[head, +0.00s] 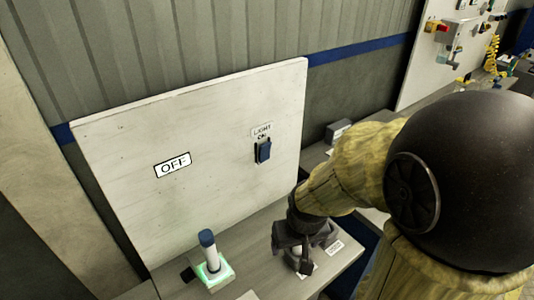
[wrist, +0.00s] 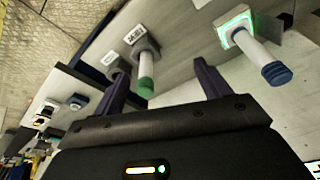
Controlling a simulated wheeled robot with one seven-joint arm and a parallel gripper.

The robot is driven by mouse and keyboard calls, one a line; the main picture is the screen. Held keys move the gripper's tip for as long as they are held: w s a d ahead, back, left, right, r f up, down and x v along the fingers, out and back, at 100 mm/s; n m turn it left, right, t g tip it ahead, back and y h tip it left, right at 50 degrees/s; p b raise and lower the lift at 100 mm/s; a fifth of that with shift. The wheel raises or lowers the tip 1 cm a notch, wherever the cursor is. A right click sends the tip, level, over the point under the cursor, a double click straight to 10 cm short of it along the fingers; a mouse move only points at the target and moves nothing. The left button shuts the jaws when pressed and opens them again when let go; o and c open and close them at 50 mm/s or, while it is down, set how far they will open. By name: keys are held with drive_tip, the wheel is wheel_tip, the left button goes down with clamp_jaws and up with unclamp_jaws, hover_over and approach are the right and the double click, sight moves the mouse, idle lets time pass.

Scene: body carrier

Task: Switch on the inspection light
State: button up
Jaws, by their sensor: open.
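A dark blue switch (head: 263,151) is mounted on the upright white panel (head: 215,120), under a label reading "LIGHT ON". A sign (head: 172,165) on the same panel reads "OFF". I cannot make out the switch's position. My gripper (head: 300,258) is low over the bench, below and right of the switch and well apart from it. In the wrist view its two dark fingers (wrist: 160,70) are spread. A white cylinder with a green end (wrist: 146,75) shows between them in the picture; I cannot tell whether they touch it. The switch is not seen in the wrist view.
A white cylinder with a blue cap (head: 208,250) stands in a green-lit base on the bench (head: 258,235), left of my gripper; it also shows in the wrist view (wrist: 262,55). A grey box (head: 338,130) is right of the panel. The panel's front is clear.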

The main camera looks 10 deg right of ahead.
drive_tip(key=shift+w+r, duration=0.1)
drive_tip(key=shift+w, duration=0.05)
drive_tip(key=c, duration=0.6)
drive_tip(key=w+r+m, duration=0.1)
drive_tip(key=w+r+m+p, duration=0.1)
drive_tip(key=w, duration=0.1)
drive_tip(key=w+r+p, duration=0.1)
drive_tip(key=shift+w+d+r+m, duration=0.15)
drive_tip(key=shift+w+d+m, duration=0.1)
drive_tip(key=shift+d+m, duration=0.15)
drive_tip(key=c, duration=1.1)
drive_tip(key=w+d+r+m+p, duration=0.1)
drive_tip(key=w+r+m, duration=0.2)
drive_tip(key=w+r, duration=0.1)
drive_tip(key=w+d+r+m+t+y+p, duration=0.1)
drive_tip(key=w+r+m+p, duration=0.1)
drive_tip(key=w, duration=0.5)
drive_tip(key=w+d+r+m+t+y+p, duration=0.1)
drive_tip(key=w+r+m+p, duration=0.1)
drive_tip(key=w+r+m, duration=0.3)
drive_tip(key=shift+w+d+r, duration=0.35)
drive_tip(key=shift+w+r, duration=0.15)
drive_tip(key=shift+w, duration=0.05)
clamp_jaws()
